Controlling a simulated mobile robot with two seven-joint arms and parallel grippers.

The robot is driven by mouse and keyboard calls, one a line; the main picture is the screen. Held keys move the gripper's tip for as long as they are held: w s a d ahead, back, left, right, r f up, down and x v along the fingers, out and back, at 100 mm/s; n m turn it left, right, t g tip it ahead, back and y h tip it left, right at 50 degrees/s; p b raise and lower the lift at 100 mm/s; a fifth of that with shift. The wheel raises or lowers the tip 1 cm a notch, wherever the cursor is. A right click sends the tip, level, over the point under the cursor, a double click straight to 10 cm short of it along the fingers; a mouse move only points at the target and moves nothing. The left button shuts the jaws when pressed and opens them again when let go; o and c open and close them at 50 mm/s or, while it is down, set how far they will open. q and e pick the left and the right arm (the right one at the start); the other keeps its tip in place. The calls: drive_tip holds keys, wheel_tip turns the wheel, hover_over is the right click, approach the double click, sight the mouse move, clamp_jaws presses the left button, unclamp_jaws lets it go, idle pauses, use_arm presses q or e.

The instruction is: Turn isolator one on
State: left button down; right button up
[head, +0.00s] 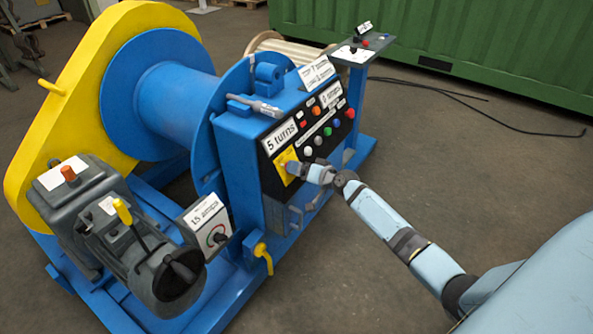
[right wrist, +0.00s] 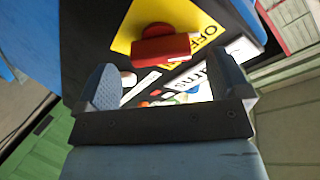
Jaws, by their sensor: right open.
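The isolator's red handle (right wrist: 165,47) sits on a yellow plate (right wrist: 200,18) with OFF lettering, in the right wrist view. In the head view the yellow plate (head: 280,171) is low at the left of the black control panel, partly covered by my right gripper. My right gripper (head: 305,172) is at the panel in front of that plate. In the right wrist view its two fingers (right wrist: 165,80) are spread and empty, with the red handle just beyond and between their tips. I cannot tell whether they touch it. My left gripper is not in view.
The panel (head: 272,145) carries several coloured buttons and a "5 turns" label. A pedestal box (head: 362,50) is behind. Open floor lies at the right.

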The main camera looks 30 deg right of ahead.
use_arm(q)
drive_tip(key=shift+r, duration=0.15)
use_arm(e)
drive_tip(key=shift+x, duration=1.55)
drive_tip(key=shift+c, duration=0.3)
drive_tip(key=c, duration=0.9)
